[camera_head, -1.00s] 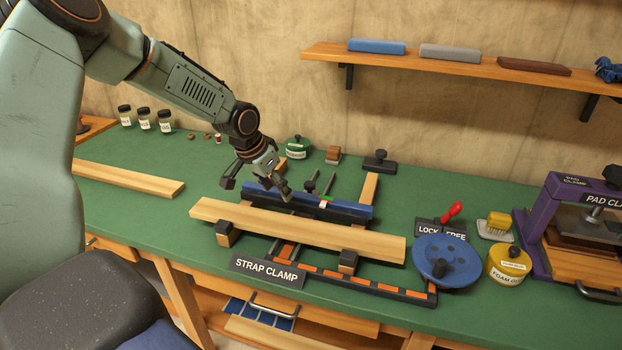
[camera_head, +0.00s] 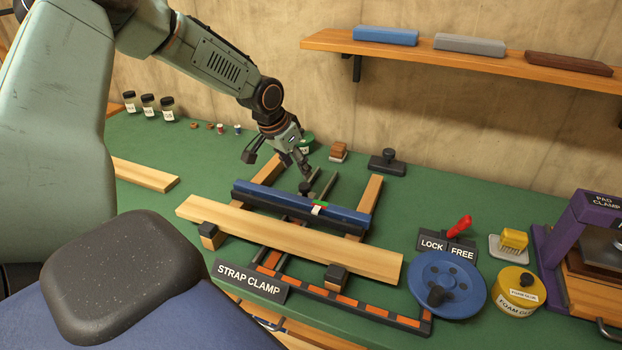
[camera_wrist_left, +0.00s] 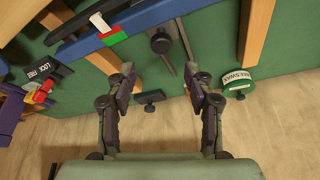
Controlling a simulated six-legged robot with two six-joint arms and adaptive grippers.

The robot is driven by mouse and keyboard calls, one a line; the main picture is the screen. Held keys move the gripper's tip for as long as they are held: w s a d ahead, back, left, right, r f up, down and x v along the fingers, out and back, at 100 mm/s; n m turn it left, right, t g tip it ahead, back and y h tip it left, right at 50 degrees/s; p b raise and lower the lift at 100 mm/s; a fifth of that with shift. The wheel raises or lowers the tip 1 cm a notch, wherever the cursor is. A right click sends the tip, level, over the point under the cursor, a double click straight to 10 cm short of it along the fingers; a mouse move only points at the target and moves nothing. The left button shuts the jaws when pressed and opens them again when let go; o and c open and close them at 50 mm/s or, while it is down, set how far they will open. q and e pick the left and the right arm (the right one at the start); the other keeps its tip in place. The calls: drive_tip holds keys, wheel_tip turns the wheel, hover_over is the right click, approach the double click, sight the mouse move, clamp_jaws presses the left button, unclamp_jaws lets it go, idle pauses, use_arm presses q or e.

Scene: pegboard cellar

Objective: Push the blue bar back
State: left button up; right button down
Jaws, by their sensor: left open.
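The blue bar (camera_head: 275,198) lies across the strap clamp behind a pale wooden board (camera_head: 300,240). A small tag on the bar shows green, red and white. In the left wrist view the bar (camera_wrist_left: 150,14) crosses the top. My left gripper (camera_head: 278,163) is open and empty, above the bench on the wall side of the bar, apart from it. Its two spread fingers (camera_wrist_left: 160,72) also show in the left wrist view, with a black knob on a rod (camera_wrist_left: 160,42) between them and the bar. My right gripper is not in view.
A blue wheel (camera_head: 447,285), a LOCK/FREE sign with red lever (camera_head: 460,226) and a yellow foam glue tub (camera_head: 517,289) stand at right. A black-handled block (camera_head: 387,161) and a green beeswax tin (camera_wrist_left: 238,82) sit behind the clamp. A shelf (camera_head: 450,58) hangs above.

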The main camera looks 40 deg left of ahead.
sight(304, 185)
use_arm(q)
drive_tip(key=b+x, duration=0.3)
drive_tip(key=x, duration=0.4)
drive_tip(key=shift+a+f+b, duration=0.15)
drive_tip(key=shift+f+b, duration=0.1)
drive_tip(key=shift+b, duration=0.1)
drive_tip(key=shift+a+f, duration=0.1)
drive_tip(key=shift+f, duration=0.15)
drive_tip(key=shift+r, duration=0.1)
drive_tip(key=shift+s+r, duration=0.1)
drive_tip(key=shift+r, duration=0.05)
drive_tip(key=shift+f, duration=0.25)
drive_tip(key=c, duration=0.4)
drive_tip(key=shift+r, duration=0.15)
drive_tip(key=c, duration=0.5)
clamp_jaws()
drive_tip(key=shift+w, duration=0.25)
